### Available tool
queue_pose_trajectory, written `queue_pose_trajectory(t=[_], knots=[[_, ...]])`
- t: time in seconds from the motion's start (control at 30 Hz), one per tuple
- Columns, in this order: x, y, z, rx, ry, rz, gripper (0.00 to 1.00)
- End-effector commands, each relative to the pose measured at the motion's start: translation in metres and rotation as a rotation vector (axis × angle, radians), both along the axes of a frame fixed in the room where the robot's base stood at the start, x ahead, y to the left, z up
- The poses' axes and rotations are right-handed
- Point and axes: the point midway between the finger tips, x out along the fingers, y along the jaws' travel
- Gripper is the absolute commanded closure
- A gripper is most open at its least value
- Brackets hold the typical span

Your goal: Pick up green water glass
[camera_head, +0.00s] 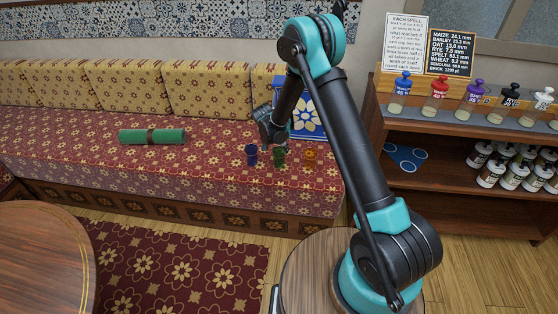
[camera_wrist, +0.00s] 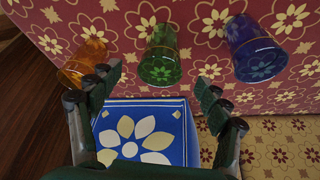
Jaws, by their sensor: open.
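The green water glass (camera_head: 278,157) stands on the red patterned bench seat, between a blue glass (camera_head: 251,154) and an orange glass (camera_head: 311,156). In the wrist view the green glass (camera_wrist: 160,57) shows ahead of the gap between my fingers, with the orange glass (camera_wrist: 84,62) to its left and the blue glass (camera_wrist: 255,50) to its right. My gripper (camera_wrist: 158,88) is open with nothing between its fingers. In the head view my gripper (camera_head: 273,136) is just above and behind the green glass; the left finger looks close to the orange glass.
A blue box with a flower pattern (camera_head: 304,110) stands behind the glasses; it fills the lower middle of the wrist view (camera_wrist: 150,130). A green roll (camera_head: 152,136) lies on the bench (camera_head: 70,160) to the left. A wooden shelf with bottles (camera_head: 460,150) stands at right.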

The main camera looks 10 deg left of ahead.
Motion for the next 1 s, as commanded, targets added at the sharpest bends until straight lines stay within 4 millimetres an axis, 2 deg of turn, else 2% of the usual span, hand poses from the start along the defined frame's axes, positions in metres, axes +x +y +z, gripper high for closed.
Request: queue_pose_trajectory(t=[0.1,0.23,0.53,0.8,1.0], knots=[[0.008,-0.003,-0.021,0.000,0.000,-0.001,0.23],[0.015,-0.006,-0.037,0.000,0.000,-0.001,0.23],[0.024,-0.010,-0.055,-0.001,0.000,0.000,0.23],[0.041,-0.015,-0.086,-0.001,0.000,0.000,0.23],[0.044,-0.016,-0.092,0.000,0.000,0.000,0.23]])
